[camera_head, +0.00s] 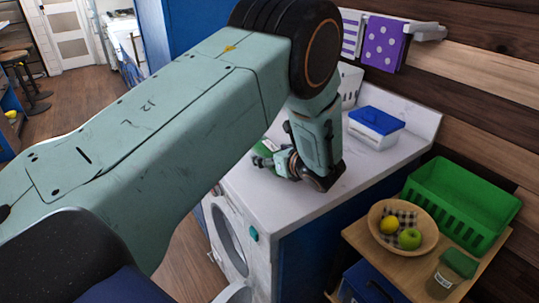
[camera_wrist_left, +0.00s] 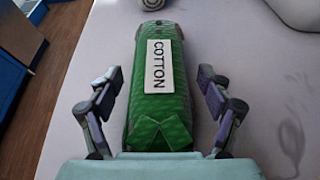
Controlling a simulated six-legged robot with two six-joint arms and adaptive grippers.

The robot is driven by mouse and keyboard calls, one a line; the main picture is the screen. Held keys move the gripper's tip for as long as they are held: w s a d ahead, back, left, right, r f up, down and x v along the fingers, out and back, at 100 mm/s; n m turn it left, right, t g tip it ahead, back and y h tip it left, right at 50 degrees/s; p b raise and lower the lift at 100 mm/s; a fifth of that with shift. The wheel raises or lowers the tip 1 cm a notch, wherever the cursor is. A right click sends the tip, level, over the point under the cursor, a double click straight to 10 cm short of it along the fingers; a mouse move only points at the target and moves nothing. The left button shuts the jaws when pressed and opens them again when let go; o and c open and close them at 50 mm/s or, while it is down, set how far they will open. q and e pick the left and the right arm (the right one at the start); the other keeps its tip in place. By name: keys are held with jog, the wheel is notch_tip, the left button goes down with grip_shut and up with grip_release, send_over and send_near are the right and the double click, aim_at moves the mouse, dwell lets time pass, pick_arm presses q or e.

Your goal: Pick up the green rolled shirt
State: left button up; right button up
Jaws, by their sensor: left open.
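The green rolled shirt (camera_wrist_left: 160,100) lies on the white countertop, with a white label reading COTTON on it. In the head view only a small green part of it (camera_head: 267,147) shows beside my left gripper; the rest is hidden behind my arm and gripper. My left gripper (camera_wrist_left: 158,112) is open, with one finger on each side of the shirt's near end and a visible gap on both sides. In the head view my left gripper (camera_head: 268,160) is low over the countertop. My right gripper is not in view.
The white countertop (camera_head: 370,165) sits over a washing machine with a round door (camera_head: 228,240). A blue-lidded white box (camera_head: 376,128) stands behind. At right, a lower wooden shelf holds a green basket (camera_head: 462,200), a fruit bowl (camera_head: 376,225) and a jar (camera_head: 450,275). A grey rolled item (camera_wrist_left: 152,4) lies beyond the shirt.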

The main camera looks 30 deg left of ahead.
pick_arm(q)
jog(key=shift+s+a+r, duration=0.1)
jog(key=shift+a+r, duration=0.05)
jog(key=shift+w+a+f, duration=0.2)
jog(key=shift+f, duration=0.05)
jog(key=shift+c, duration=1.5)
jog(key=shift+s+d+r, duration=0.1)
jog(key=shift+d+r, duration=0.05)
jog(key=c, duration=1)
